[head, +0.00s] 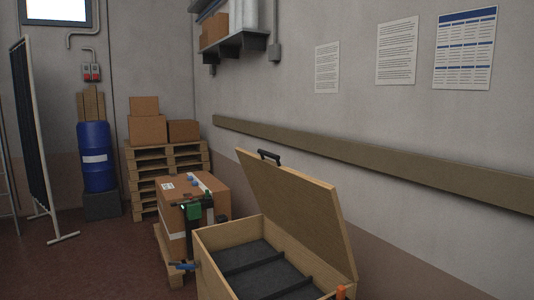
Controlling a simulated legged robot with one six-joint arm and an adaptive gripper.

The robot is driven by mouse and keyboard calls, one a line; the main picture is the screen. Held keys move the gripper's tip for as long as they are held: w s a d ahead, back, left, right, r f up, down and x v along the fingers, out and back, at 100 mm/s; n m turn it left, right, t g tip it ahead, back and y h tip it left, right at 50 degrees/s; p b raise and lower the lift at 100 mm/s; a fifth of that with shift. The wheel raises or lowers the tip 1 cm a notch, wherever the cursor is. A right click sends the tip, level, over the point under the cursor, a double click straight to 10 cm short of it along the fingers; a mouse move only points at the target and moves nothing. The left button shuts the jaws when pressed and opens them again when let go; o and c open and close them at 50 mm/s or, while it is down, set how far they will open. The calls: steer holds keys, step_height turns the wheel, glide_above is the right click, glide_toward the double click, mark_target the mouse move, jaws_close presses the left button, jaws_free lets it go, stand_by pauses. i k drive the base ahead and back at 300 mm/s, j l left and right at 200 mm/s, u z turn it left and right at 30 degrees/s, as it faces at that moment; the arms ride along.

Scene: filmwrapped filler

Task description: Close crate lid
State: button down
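The wooden crate (219,237) stands at the lower middle, with its near end cut off by the frame's bottom edge. Its lid (300,212) is raised along the right side and leans up and back near the wall. A black handle (268,156) sits on the lid's upper edge, toward its far corner. The crate's inside shows a dark grey lining (262,270) with black strips across it. My gripper is not in view.
A taped cardboard box (172,212) stands on a pallet just behind the crate, with green and black items by it. Stacked pallets (185,158) with boxes, a blue barrel (96,157) and a dark screen (38,125) stand farther back. Reddish floor (75,268) at left is clear.

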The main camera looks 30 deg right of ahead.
mark_target(308, 208)
steer(key=i+z, duration=0.25)
steer(key=i, duration=0.15)
steer(key=i+j+z, duration=0.25)
steer(key=i, duration=0.15)
steer(key=i+j+z, duration=0.2)
steer(key=i, duration=0.2)
